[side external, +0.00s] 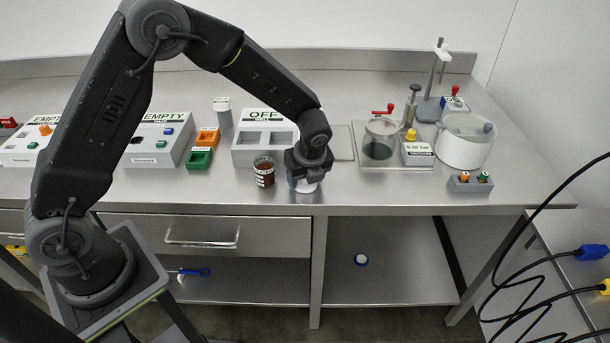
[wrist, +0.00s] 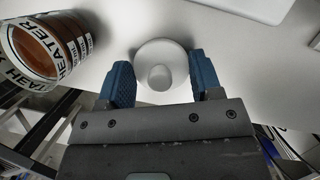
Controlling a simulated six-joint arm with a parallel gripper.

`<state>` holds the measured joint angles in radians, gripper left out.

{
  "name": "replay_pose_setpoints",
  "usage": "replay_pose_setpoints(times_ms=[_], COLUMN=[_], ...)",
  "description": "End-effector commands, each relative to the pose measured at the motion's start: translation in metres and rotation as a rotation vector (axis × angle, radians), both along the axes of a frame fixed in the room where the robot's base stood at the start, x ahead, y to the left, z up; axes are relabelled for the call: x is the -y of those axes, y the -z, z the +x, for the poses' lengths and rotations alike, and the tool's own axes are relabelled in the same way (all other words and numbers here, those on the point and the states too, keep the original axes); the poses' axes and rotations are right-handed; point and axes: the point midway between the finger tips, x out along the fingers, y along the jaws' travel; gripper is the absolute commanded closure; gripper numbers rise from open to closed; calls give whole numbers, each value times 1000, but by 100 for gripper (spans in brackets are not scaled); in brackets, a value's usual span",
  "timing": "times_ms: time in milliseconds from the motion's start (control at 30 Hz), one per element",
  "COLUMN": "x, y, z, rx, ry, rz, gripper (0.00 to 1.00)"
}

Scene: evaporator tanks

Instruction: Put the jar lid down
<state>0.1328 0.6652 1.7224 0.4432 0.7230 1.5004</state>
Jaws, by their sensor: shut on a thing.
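The jar lid is a white disc with a round knob (wrist: 161,66). In the wrist view it sits between the two blue fingers of my gripper (wrist: 162,82), which is shut on it. In the side external view my gripper (side external: 304,182) points down over the front part of the steel bench, with the pale lid at its tips. I cannot tell whether the lid touches the bench. A jar of brown contents with a HEATER label (wrist: 48,45) stands open just left of my gripper; it also shows in the side external view (side external: 264,172).
A white box marked OFF (side external: 262,150) stands behind the jar. Orange (side external: 207,137) and green (side external: 199,160) bins lie to its left. To the right are a glass vessel on a tray (side external: 379,140) and a white tank (side external: 464,145). The bench front edge is close.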

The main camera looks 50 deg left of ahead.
Motion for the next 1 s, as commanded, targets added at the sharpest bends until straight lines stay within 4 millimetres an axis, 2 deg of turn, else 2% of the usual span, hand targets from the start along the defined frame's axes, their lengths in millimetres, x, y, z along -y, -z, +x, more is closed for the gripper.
replay_pose_setpoints(times_ms=[233,267,500,800,867,1000], x=[0,0,0,0,1,6], y=[3,3,2,0,-4,-25], z=[0,0,0,0,0,-2], rx=[0,0,0,0,1,3], ry=[1,0,0,0,0,2], rz=[0,0,0,0,1,1], gripper=[63,40,17,15,15,15])
